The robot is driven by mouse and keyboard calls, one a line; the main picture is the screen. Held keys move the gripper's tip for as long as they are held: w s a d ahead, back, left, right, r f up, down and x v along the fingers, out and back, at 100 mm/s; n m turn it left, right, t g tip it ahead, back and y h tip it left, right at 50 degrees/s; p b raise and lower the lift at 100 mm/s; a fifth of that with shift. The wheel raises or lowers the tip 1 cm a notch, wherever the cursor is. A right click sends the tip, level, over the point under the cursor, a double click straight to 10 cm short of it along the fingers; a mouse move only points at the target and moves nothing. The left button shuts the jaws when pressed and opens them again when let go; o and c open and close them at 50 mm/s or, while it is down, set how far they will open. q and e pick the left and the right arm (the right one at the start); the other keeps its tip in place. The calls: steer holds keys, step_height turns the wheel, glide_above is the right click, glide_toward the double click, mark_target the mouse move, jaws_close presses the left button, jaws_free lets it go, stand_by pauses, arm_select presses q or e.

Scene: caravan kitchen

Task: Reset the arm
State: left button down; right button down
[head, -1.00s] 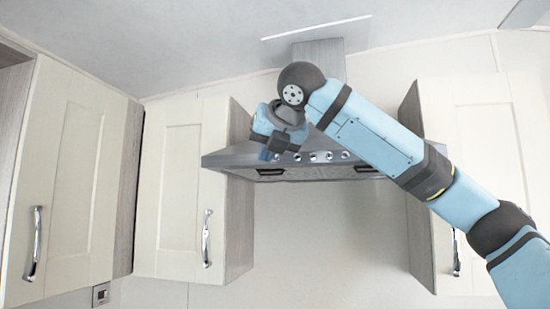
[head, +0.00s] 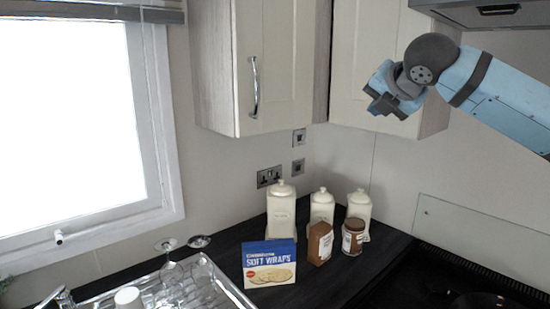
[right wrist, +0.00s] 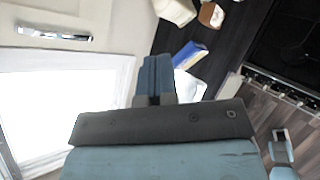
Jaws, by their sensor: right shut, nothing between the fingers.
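My right arm comes in from the right in the head view, raised high in front of the wall cupboards. Its gripper (head: 383,101) points down and left, and its fingers are together with nothing between them. In the right wrist view the shut fingers (right wrist: 156,75) stand above the wrist body, with the counter and window beyond. The right gripper is well above the counter and touches nothing that I can see. My left gripper is not seen in the head view.
Wall cupboards (head: 285,65) hang behind the right arm, beside the cooker hood (head: 480,14). Below, the dark counter (head: 222,252) holds cream canisters (head: 281,212), a soft wraps box (head: 270,264), a brown packet (head: 320,243) and a jar (head: 353,236). Glasses stand by the metal drainer (head: 205,285).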

steer(key=a+f+m+g+y, duration=0.15)
steer(key=a+f, duration=0.35)
steer(key=f, duration=0.5)
steer(key=a+f+m+y, duration=0.2)
steer(key=a+f, duration=0.2)
steer(key=f, duration=0.7)
steer(key=s+a+f+m+y+p, duration=0.1)
steer(key=s+a+f+m, duration=0.15)
steer(key=f, duration=0.55)
steer(key=s+a+f+m+y, duration=0.15)
steer(key=s+f+m, duration=0.25)
steer(key=f, duration=0.5)
steer(key=s+d+f+m+t+h+p, duration=0.1)
steer(key=s+d+f+m, duration=0.1)
steer(key=s+f+m, duration=0.45)
steer(key=s+d+f+m, duration=0.3)
steer(key=s+f, duration=0.4)
steer(key=f, duration=0.4)
steer(key=s+d+f+m+h, duration=0.1)
steer(key=s+d+f+m, duration=0.2)
steer(key=s, duration=0.5)
steer(key=s+d+f+m+h, duration=0.2)
steer(key=s+d+f+m, duration=0.2)
steer(key=s, duration=0.5)
step_height(320, 180, down, 2)
steer(key=shift+s+f+h, duration=0.15)
steer(key=shift+s+h, duration=0.05)
steer(key=shift+h, duration=0.1)
